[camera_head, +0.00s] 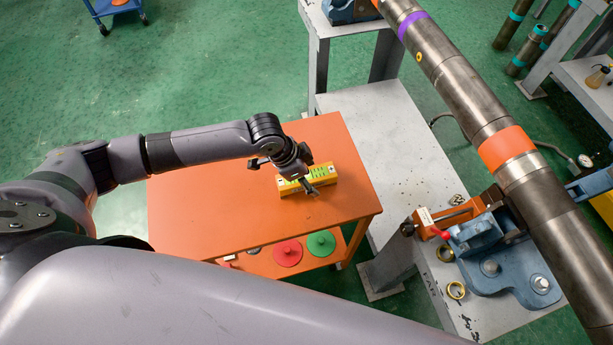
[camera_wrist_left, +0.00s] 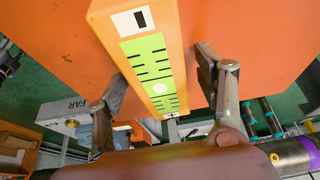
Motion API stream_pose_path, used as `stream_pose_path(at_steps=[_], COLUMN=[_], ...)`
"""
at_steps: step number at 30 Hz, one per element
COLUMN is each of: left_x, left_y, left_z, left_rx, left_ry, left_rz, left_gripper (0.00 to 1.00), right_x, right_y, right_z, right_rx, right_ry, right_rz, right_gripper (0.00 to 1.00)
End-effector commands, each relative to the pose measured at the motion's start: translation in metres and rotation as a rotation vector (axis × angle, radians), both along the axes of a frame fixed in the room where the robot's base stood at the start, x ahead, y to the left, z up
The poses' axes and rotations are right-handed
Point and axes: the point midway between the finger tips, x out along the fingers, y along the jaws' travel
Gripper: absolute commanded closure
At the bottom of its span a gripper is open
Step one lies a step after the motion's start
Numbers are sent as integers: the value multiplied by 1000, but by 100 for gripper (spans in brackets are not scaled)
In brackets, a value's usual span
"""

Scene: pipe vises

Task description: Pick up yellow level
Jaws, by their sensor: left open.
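The yellow level (camera_head: 325,174) lies on the orange tabletop (camera_head: 215,205), near its right side in the head view. It is a bar with bright green marked panels. In the left wrist view the level (camera_wrist_left: 183,50) runs down the middle, between the two fingers. My left gripper (camera_head: 311,188) is open just above the level, and its arm comes in from the left. The left gripper's fingers (camera_wrist_left: 170,85) stand apart on either side of the level in the wrist view. My right gripper is not in view.
A grey bench (camera_head: 390,125) stands right of the orange table. It bears a blue vise (camera_head: 495,245) beneath a long steel pipe (camera_head: 465,90). Red (camera_head: 288,253) and green (camera_head: 321,243) discs lie on the table's lower shelf. Green floor is open behind the table.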

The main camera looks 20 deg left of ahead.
Motion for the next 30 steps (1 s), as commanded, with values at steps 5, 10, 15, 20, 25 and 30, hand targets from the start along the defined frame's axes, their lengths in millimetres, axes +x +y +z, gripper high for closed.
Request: stream_pose_path(at_steps=[5, 10, 15, 20, 25, 30], left_x=[0, 0, 0, 0, 0, 0], left_y=[0, 0, 0, 0, 0, 0], left_z=[0, 0, 0, 0, 0, 0], left_rx=[0, 0, 0, 1, 1, 1], left_ry=[0, 0, 0, 1, 1, 1], left_rz=[0, 0, 0, 0, 0, 0], left_gripper=[42, 53, 65, 75, 87, 98], right_x=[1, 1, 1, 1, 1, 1], right_y=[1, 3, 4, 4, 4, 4], right_z=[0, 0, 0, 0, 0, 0], right_rx=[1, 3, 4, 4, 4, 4], right_ry=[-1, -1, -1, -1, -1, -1], right_rz=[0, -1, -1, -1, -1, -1], right_gripper=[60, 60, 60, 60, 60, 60])
